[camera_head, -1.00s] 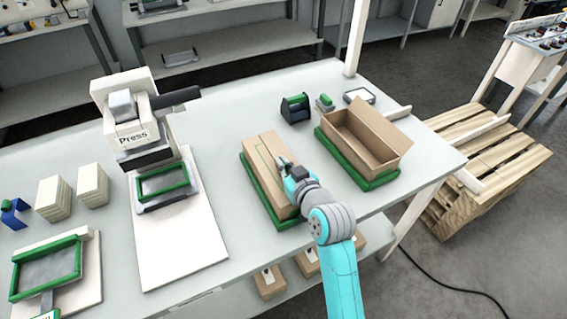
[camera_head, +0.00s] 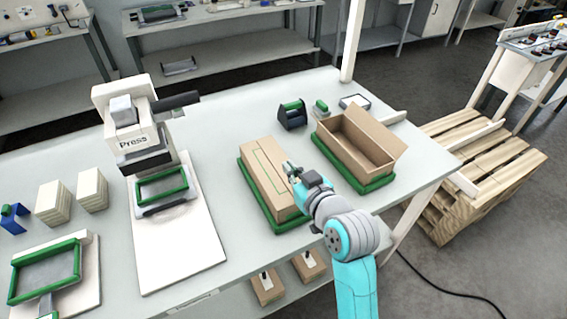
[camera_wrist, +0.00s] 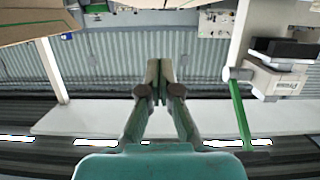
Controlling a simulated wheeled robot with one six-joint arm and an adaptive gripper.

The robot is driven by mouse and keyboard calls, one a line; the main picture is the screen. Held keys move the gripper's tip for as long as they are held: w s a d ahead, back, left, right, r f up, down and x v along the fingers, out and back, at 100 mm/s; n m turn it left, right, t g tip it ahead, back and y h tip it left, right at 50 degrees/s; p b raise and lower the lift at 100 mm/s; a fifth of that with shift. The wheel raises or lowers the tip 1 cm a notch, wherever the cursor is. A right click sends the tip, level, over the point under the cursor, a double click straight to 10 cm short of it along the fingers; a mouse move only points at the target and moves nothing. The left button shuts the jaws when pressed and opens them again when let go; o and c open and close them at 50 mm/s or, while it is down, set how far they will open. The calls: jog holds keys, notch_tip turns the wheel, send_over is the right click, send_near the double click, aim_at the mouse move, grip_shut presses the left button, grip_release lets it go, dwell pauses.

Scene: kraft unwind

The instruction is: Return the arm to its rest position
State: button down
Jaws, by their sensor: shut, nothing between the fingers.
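My gripper (camera_head: 291,170) is at the end of my teal and grey arm, over the table's front part. In the head view it appears at the right edge of a closed cardboard box (camera_head: 264,171) lying in a green-rimmed tray (camera_head: 250,195). I cannot tell the exact gap to the box. In the wrist view my gripper (camera_wrist: 160,68) has its two fingers together with nothing between them.
An open cardboard box (camera_head: 349,142) stands in another green tray (camera_head: 383,181) to the right. A white press (camera_head: 135,130) stands left on the table (camera_head: 225,110). A tape dispenser (camera_head: 292,115) is behind. A wooden pallet (camera_head: 490,165) is at the right.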

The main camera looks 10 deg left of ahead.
jog(key=shift+v, duration=1.95)
jog(key=s+d+f+m+t+h, duration=0.1)
jog(key=s+d+f+m+h, duration=0.4)
jog(key=s+d+f, duration=1.05)
jog(key=s+d+m+h, duration=0.1)
jog(key=s+d, duration=0.1)
jog(key=s, duration=1.1)
jog(key=s+d+r+m+h, duration=0.1)
jog(key=s+d+h, duration=0.1)
jog(key=s, duration=1.1)
jog(key=shift+d+r+t, duration=0.2)
jog(key=shift+d+t, duration=0.2)
jog(key=shift+d, duration=0.15)
